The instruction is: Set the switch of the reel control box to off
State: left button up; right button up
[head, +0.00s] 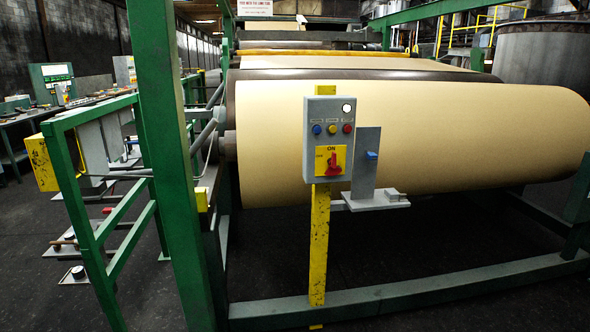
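The grey reel control box (315,115) stands on a yellow post in the middle of the head view. Its red rotary switch (333,165) sits on a yellow plate low on the front. The word ON is printed at the top of the plate, with a smaller label at its left. The red handle looks roughly upright, in line with ON. Blue, yellow and red buttons and a white round lamp (346,108) are above the switch. Neither of my grippers is in view.
A grey bracket with a blue lever (371,155) and a small shelf (375,202) stands right beside the box. A large tan roll (470,130) lies behind. A green post (165,160) and railing stand at left. Dark floor shows below.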

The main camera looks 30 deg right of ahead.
aim_at(333, 170)
jog(key=u, duration=0.3)
jog(key=k, duration=0.35)
jog(key=z, duration=1.05)
jog(key=i, duration=1.65)
jog(key=u, duration=0.6)
